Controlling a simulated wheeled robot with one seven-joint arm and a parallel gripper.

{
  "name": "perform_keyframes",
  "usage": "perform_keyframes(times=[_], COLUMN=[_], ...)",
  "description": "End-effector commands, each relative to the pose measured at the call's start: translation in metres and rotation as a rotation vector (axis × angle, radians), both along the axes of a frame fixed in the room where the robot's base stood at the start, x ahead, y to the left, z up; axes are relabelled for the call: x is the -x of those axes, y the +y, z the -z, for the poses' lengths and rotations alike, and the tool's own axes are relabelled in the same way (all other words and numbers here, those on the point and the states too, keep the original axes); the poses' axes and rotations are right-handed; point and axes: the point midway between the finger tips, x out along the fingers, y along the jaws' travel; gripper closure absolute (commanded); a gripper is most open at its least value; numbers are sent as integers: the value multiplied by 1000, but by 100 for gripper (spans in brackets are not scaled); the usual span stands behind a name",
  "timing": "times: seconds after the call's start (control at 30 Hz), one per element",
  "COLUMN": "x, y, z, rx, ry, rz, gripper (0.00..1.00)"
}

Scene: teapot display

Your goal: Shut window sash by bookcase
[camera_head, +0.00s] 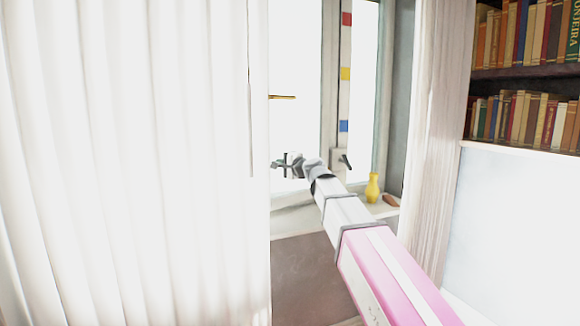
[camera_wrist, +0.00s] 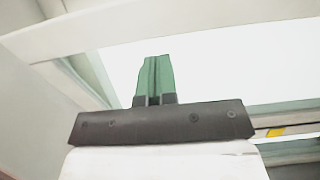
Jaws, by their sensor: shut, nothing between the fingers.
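The window sash (camera_head: 331,75) is a pale frame with bright glass, right of the curtain in the head view. A dark handle (camera_head: 345,161) on a light plate sits low on it. The sash seems to stand at an angle, but how far open I cannot tell. My gripper (camera_head: 283,164) is left of the handle, in front of the bright opening and apart from the handle. In the wrist view my gripper's green fingers (camera_wrist: 154,75) are together with nothing between them. Pale frame bars and bright glass lie beyond them; whether the fingers touch any is unclear.
A white curtain (camera_head: 125,150) fills the left; another curtain (camera_head: 435,130) hangs right of the window. The bookcase (camera_head: 520,71) stands far right. A yellow vase (camera_head: 373,187) and a small brown object (camera_head: 391,200) stand on the sill (camera_head: 295,222), close to my arm.

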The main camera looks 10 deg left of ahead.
Motion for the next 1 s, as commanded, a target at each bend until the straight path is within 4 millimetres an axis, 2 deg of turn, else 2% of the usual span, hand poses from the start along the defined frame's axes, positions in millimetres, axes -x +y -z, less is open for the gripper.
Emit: perform_keyframes(times=[0.1,0.23,0.83,1.0], x=[-15,-23,-30,-46], y=[17,27,37,56], z=[-1,-1,0,-1], rx=[1,1,1,1], ry=[1,-1,-1,1], rz=[-2,-1,0,-3], gripper=[100,100,100,100])
